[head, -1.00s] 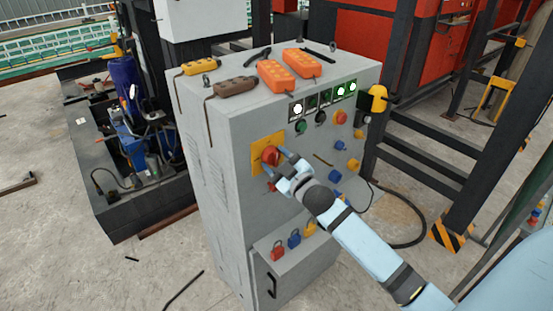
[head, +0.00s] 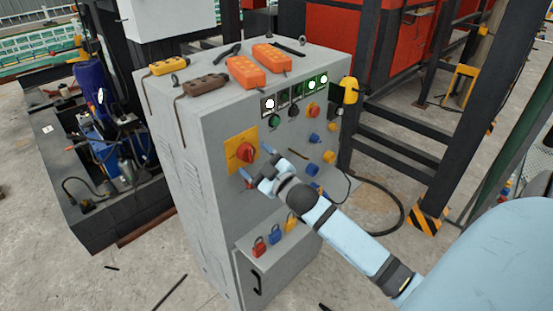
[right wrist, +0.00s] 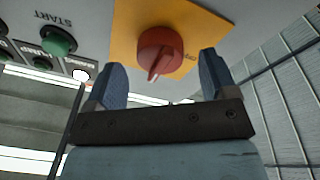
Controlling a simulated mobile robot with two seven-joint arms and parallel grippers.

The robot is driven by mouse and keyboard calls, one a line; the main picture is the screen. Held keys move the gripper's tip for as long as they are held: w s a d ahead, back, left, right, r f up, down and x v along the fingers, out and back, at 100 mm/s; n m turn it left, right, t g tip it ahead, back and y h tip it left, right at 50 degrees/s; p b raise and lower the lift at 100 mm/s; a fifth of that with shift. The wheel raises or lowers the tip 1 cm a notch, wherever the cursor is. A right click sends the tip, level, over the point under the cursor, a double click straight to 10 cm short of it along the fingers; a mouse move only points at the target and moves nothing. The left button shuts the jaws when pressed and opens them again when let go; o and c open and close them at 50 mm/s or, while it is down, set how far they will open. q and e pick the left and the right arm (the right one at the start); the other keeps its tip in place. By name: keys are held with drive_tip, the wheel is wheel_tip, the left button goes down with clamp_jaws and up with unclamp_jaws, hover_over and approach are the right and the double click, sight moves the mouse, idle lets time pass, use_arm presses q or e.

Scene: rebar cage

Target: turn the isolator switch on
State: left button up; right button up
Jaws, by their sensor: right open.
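The isolator switch is a red rotary knob (head: 246,152) on a yellow plate (head: 231,146), on the front of a grey control cabinet (head: 221,205). In the right wrist view, the red knob (right wrist: 160,50) sits in front of the jaws, its ridge pointing toward the gripper. Part of an "OFF" label seems to show beside it, upside down. My right gripper (head: 254,162) is open, with a finger on either side of the knob's line and the tips a little short of it. In the wrist view its fingers (right wrist: 160,76) flank the knob. My left gripper is not in view.
The panel also carries a green START button (right wrist: 58,41), lit indicators (head: 311,85) and blue and yellow knobs. Padlocks (head: 275,236) hang on a lower ledge. Orange pendants (head: 246,72) lie on top. A yellow-and-black part (head: 349,90) sticks out at the cabinet's right edge.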

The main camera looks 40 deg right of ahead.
drive_tip(key=s+f+b, duration=0.1)
drive_tip(key=s, duration=1)
drive_tip(key=shift+s+d+f, duration=0.35)
drive_tip(key=shift+d, duration=0.05)
